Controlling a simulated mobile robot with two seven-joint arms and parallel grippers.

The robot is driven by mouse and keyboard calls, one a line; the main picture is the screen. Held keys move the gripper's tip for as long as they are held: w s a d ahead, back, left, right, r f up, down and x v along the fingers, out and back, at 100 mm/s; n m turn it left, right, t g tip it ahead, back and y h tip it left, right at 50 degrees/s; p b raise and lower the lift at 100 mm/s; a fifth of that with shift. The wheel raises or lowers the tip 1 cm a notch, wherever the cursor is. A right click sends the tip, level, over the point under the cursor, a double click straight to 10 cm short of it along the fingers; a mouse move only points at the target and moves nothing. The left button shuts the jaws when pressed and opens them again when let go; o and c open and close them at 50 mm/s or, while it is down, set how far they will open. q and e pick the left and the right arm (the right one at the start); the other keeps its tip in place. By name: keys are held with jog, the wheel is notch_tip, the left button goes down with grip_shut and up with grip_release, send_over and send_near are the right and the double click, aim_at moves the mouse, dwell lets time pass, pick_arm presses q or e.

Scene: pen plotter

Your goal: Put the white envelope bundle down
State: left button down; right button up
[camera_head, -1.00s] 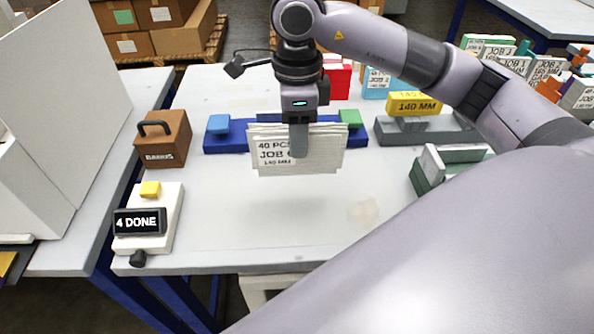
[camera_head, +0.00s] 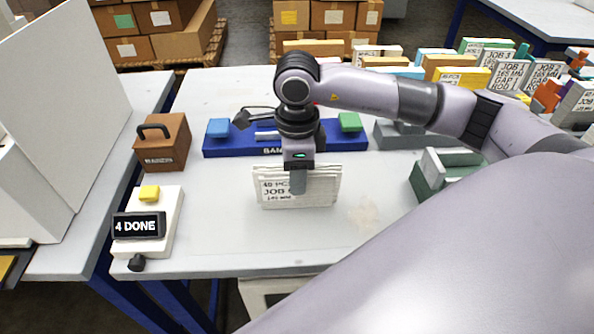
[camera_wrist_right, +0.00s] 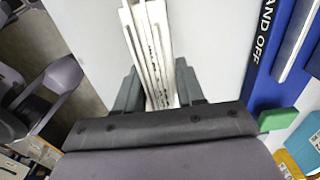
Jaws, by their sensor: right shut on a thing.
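The white envelope bundle (camera_head: 322,189) has a printed front reading "JOB" and hangs upright under my right gripper (camera_head: 298,182), in front of the blue bar on the table. My right gripper is shut on it, with one dark finger across its printed front. In the right wrist view the bundle (camera_wrist_right: 152,45) shows edge-on as several white layers between the two fingers (camera_wrist_right: 158,92). Its lower edge is close to the table top; I cannot tell whether it touches. My left gripper is not in view.
The blue bar (camera_head: 236,148) with blue and green blocks lies behind the bundle. At left are a brown box with a handle (camera_head: 162,142) and a "4 DONE" counter (camera_head: 140,225). A green holder (camera_head: 440,175) stands at right. The table (camera_head: 230,235) in front is clear.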

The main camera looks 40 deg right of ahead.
jog(key=o, duration=1.1)
jog(key=shift+r+p, duration=0.25)
jog(key=shift+p, duration=0.05)
notch_tip(320, 180, up, 12)
jog(key=shift+f, duration=0.1)
